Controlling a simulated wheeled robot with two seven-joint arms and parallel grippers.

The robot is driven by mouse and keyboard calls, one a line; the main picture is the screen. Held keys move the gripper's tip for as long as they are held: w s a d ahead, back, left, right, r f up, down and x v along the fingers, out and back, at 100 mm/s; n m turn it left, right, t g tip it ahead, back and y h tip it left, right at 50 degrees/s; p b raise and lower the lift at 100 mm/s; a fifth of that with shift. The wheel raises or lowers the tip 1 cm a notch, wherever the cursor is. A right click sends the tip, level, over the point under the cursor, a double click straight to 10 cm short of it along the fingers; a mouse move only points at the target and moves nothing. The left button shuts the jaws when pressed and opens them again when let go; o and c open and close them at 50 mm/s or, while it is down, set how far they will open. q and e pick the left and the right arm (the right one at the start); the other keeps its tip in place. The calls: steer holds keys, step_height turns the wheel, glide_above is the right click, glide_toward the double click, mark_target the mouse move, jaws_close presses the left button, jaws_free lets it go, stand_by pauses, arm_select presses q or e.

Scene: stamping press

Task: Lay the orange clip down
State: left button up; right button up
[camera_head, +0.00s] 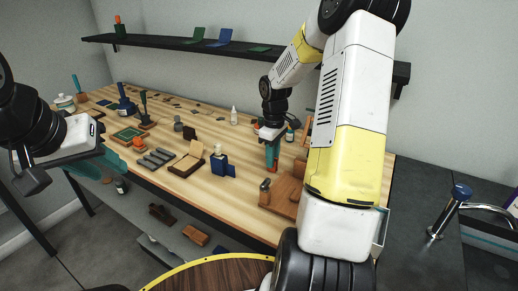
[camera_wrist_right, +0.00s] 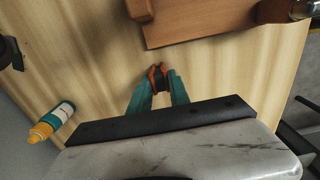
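The orange clip (camera_wrist_right: 152,77), with a dark middle, sits between the teal fingertips of my right gripper (camera_wrist_right: 159,84) in the right wrist view. The fingers are closed in on it from both sides. In the head view my right gripper (camera_head: 272,156) points down at the wooden tabletop (camera_head: 238,205), and a bit of orange-red shows at its tips. The clip is low over the wood; I cannot tell whether it touches. My left gripper (camera_head: 92,167) is at the far left, away from the clip, and its finger gap is not clear.
A wooden block fixture (camera_head: 282,195) stands close to my right gripper; it also shows in the wrist view (camera_wrist_right: 205,20). A blue stamp (camera_head: 219,162) and several stamping tools stand leftward. Bare wood surrounds the clip.

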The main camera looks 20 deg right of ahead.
steer(key=o, duration=0.3)
steer(key=shift+o, duration=0.2)
steer(key=shift+r, duration=0.1)
step_height(320, 180, up, 12)
steer(key=s+a+r+m+t, duration=0.2)
steer(key=s+a+r, duration=0.2)
steer(key=s+r, duration=0.15)
steer(key=s+a+r+m+t+y, duration=0.1)
steer(key=s+a+r+m+t, duration=0.1)
steer(key=s, duration=0.6)
steer(key=s+a+r+m+t+y, duration=0.1)
steer(key=s+a+r+m+t, duration=0.1)
steer(key=s+a, duration=0.4)
steer(key=s+m, duration=0.1)
steer(key=s, duration=0.1)
steer(key=shift+s+a+m, duration=0.15)
steer(key=shift+s+m, duration=0.2)
steer(key=shift+m, duration=0.05)
